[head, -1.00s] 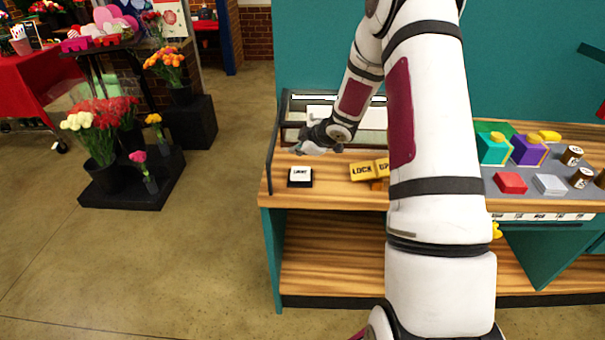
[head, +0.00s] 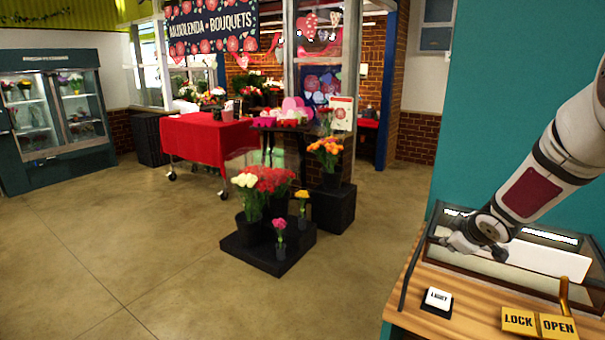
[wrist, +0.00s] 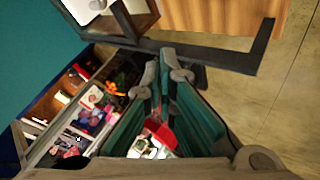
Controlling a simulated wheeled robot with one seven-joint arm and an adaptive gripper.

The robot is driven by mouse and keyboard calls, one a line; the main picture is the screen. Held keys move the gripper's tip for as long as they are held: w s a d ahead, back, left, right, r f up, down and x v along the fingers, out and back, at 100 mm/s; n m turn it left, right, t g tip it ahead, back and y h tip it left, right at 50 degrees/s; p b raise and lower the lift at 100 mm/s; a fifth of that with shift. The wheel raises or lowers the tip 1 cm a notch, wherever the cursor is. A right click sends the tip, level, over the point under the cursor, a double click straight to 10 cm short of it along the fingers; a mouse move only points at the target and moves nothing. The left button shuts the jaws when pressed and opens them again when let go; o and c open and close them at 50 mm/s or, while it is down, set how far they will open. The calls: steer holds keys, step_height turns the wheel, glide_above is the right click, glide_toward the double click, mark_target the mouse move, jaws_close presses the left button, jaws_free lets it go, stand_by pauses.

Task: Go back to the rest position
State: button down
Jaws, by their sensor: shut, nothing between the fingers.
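My gripper (head: 460,243) is at the right of the head view, above the left end of the wooden counter (head: 455,314) and near the glass-topped case (head: 505,252). It also shows in the wrist view (wrist: 158,70), where its fingers are together with nothing seen between them. My arm reaches in from the right edge of the head view. The white light button (head: 438,297) on its black base stands on the counter below my gripper, apart from it.
A dark rail (head: 412,262) edges the counter's left end. A teal wall (head: 510,110) rises behind it. Flower buckets stand on a black plinth (head: 268,252) at the middle. A red-covered table (head: 205,140) and a flower cooler (head: 55,115) are farther back. The floor at left is clear.

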steer(key=s+a+r+m+g+h+b, duration=0.15)
steer(key=s+a+r+m, duration=0.5)
steer(key=s+r, duration=0.75)
steer(key=s+a+m+g+y, duration=0.1)
steer(key=s+a, duration=0.5)
steer(key=s, duration=0.4)
steer(key=s+a+m+y, duration=0.1)
steer(key=s+a+y, duration=0.1)
steer(key=s+a, duration=0.5)
steer(key=s, duration=0.3)
steer(key=shift+a+g, duration=0.25)
steer(key=shift+g, duration=0.1)
